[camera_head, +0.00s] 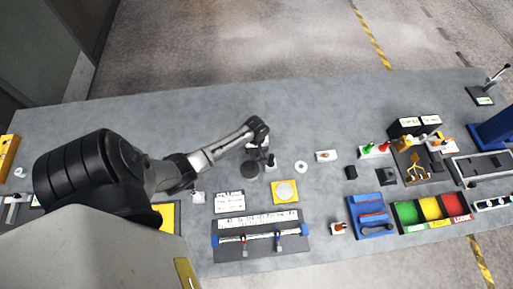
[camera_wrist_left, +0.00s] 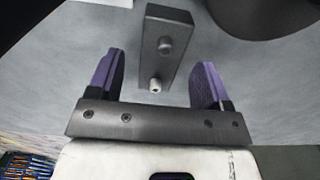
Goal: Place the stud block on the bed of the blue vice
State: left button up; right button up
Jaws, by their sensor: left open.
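The stud block is a grey metal block (camera_wrist_left: 170,30) with a dark round stud and a pale one on its face, in the left wrist view. My left gripper (camera_wrist_left: 160,68) is open, with a purple-padded finger on either side of the block's near end and clear gaps to it. In the head view my left gripper (camera_head: 262,146) is over the middle of the table, and the block is mostly hidden there. A blue body at the right edge, which looks like the blue vice (camera_head: 493,132), is cut off by the frame. My right gripper is not in view.
A dark round piece (camera_head: 250,171) lies close to the left gripper. A white ring (camera_head: 301,167) and a yellow plate with a pale disc (camera_head: 285,192) lie nearby. A green, yellow and red tray (camera_head: 432,211) and a blue tray (camera_head: 371,214) are at right. The table's far middle is bare.

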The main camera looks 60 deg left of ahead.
pick_arm(q)
jog(key=shift+f, duration=1.1)
grip_shut()
